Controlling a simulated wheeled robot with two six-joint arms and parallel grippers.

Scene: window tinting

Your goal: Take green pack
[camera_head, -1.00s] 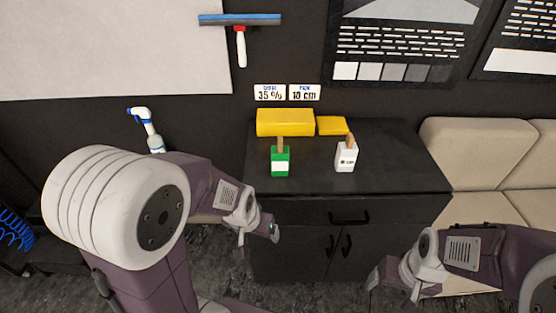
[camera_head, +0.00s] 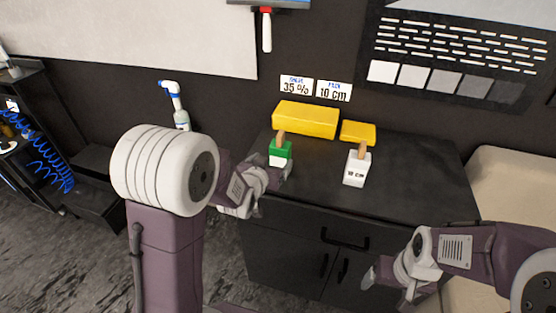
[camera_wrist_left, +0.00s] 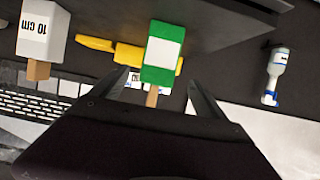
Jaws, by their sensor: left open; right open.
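The green pack (camera_head: 280,153), with a white label and a brown tab on top, stands on the black cabinet top (camera_head: 420,192). My left gripper (camera_head: 283,172) is at the cabinet's front edge, in front of the pack, and hides its lower part in the head view. In the left wrist view the green pack (camera_wrist_left: 163,50) appears just beyond the open, empty fingers of my left gripper (camera_wrist_left: 160,88), its brown tab between the tips. My right gripper (camera_head: 385,285) is open and empty, low in front of the cabinet at the right.
A white "10 cm" pack (camera_head: 356,167) stands to the right of the green one; it also shows in the left wrist view (camera_wrist_left: 42,30). A large yellow block (camera_head: 305,119) and a smaller one (camera_head: 358,132) lie behind. A spray bottle (camera_head: 176,105) is at the left.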

